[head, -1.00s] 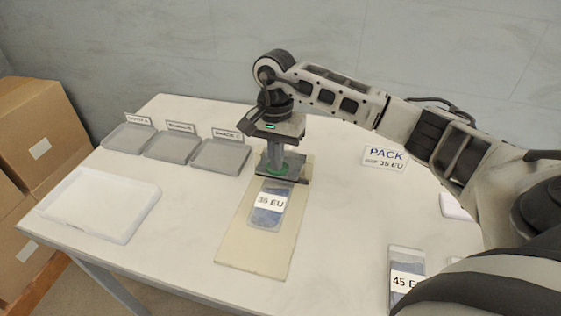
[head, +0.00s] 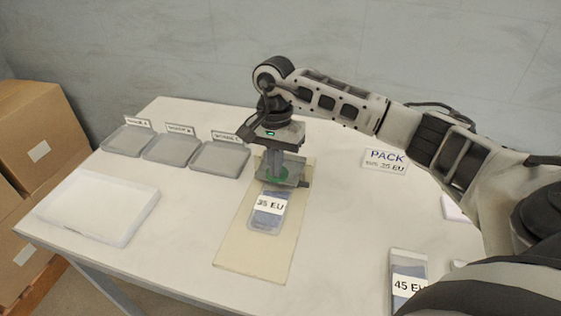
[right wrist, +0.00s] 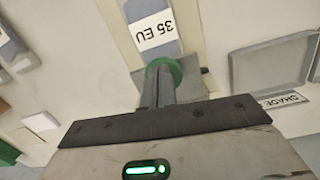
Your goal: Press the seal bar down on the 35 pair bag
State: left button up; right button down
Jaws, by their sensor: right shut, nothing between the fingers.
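The 35 EU bag (head: 267,211), clear with a blue content and white label, lies on the beige strip (head: 250,252). Its far end meets the grey seal bar (head: 296,169), which has a green ring (head: 283,174). My right gripper (head: 273,178) is shut and empty, pointing down onto the bar at the ring. In the right wrist view, the shut fingers (right wrist: 160,88) reach the green ring (right wrist: 165,66), with the bag label (right wrist: 154,30) just beyond. Exact contact under the bar is hidden. My left gripper is out of view.
Several grey labelled trays (head: 219,157) stand left of the press, with a white tray (head: 100,207) in front. A 45 EU bag (head: 408,272) lies at the right near my arm. A PACK 35 EU sign (head: 385,161) stands behind. Cardboard boxes (head: 40,135) stand at far left.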

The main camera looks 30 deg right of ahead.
jog(key=shift+w+d+r+p, duration=0.2)
jog(key=shift+r+p, duration=0.15)
jog(key=shift+r, duration=0.4)
jog(key=shift+w+d+r+p, duration=0.2)
jog(key=shift+r+p, duration=0.1)
jog(key=shift+r, duration=0.4)
jog(key=shift+d+r, duration=0.15)
jog(key=shift+r, duration=0.25)
jog(key=shift+w+d+r+p, duration=0.2)
jog(key=shift+r+p, duration=0.2)
jog(key=shift+r, duration=0.3)
jog(key=shift+w+d+r+p, duration=0.15)
jog(key=shift+r+p, duration=0.25)
jog(key=shift+r, duration=0.3)
jog(key=shift+f, duration=0.1)
